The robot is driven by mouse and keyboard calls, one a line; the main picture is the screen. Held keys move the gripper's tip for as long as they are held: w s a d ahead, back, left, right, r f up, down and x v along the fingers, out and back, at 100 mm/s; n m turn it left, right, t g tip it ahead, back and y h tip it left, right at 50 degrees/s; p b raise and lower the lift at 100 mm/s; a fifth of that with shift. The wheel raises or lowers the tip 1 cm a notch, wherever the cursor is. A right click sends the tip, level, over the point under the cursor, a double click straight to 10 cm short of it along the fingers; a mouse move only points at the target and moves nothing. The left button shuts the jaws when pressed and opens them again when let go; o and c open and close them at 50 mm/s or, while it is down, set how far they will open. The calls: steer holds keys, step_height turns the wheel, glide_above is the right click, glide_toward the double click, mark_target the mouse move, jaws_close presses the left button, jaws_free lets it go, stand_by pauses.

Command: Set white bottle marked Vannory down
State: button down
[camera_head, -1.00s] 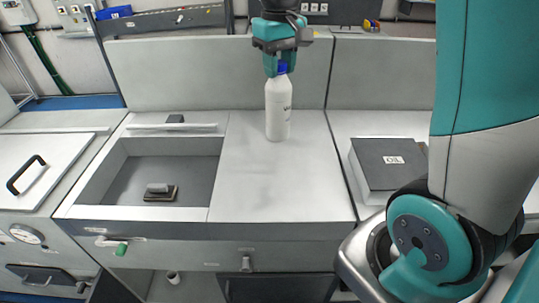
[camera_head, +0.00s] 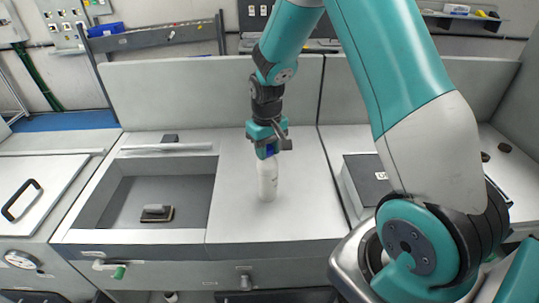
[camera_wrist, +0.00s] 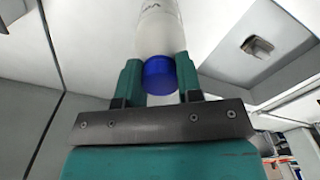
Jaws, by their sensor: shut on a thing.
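The white bottle (camera_head: 268,182) with a blue cap is upright over the grey-white counter (camera_head: 230,215), right of the sunken basin. My gripper (camera_head: 266,153) comes down from above and is shut on the bottle at its cap. In the wrist view, the blue cap (camera_wrist: 160,72) sits between the two teal fingers, and the white body (camera_wrist: 159,30) extends beyond it. Only part of the lettering shows there, too little to read. I cannot tell whether the bottle's base touches the counter.
A low back panel (camera_head: 180,95) runs behind the counter. The counter around the bottle is clear.

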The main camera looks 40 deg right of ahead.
mark_target(268, 174)
steer(key=shift+f, duration=1.5)
steer(key=shift+f, duration=0.2)
steer(key=c, duration=0.8)
jaws_free()
steer(key=shift+w, duration=0.1)
